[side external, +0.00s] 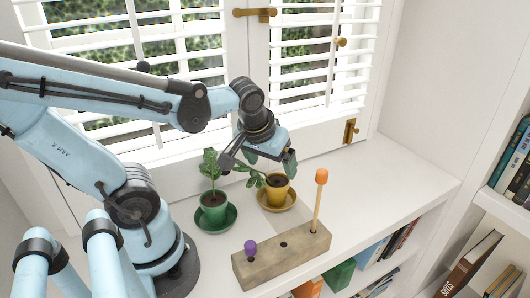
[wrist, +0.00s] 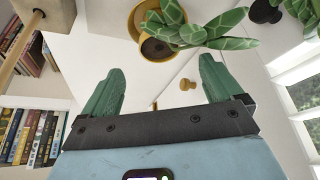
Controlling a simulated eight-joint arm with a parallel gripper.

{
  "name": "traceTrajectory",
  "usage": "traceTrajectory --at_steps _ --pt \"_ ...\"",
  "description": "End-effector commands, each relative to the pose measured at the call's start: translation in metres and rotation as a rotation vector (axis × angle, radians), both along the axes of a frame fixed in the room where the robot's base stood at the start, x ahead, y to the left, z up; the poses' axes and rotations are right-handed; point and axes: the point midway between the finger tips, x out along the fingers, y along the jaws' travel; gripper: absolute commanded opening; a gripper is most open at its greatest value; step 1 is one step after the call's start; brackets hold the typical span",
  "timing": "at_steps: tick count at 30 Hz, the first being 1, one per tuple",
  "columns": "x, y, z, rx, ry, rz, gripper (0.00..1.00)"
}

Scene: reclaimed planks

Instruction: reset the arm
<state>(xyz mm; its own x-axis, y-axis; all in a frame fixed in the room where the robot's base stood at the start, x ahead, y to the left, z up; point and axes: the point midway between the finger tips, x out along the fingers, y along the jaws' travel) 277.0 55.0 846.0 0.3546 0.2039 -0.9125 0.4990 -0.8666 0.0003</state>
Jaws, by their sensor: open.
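My gripper (side external: 270,160) hangs from the arm above the window shelf, near the plants. Its two green fingers stand wide apart in the wrist view (wrist: 161,66), with nothing held between them. The yellow pot (side external: 277,190) holds a leafy plant and sits on a round saucer just below the gripper. It also shows at the top of the wrist view (wrist: 138,22), beyond the fingertips. The gripper hides part of the plant in the side view.
A green pot (side external: 214,207) stands left of the yellow one. A wooden block (side external: 283,257) at the shelf's front holds a purple-knobbed peg (side external: 250,248) and a tall orange-knobbed peg (side external: 319,195). Window blinds (side external: 300,62) rise behind. The shelf's right side is clear.

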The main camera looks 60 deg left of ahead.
Motion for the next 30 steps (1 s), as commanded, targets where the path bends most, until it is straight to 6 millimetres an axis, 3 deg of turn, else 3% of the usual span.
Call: traceTrajectory --at_steps 9,16,25,30 --pt "-0.011 -0.006 0.027 0.001 0.001 -0.001 0.93" --pt "-0.013 -0.009 0.035 0.001 -0.004 -0.016 0.93" --pt "0.006 -0.044 0.025 0.025 -0.138 -0.397 0.93" --pt "0.012 -0.055 0.024 0.049 -0.192 -0.515 0.92"
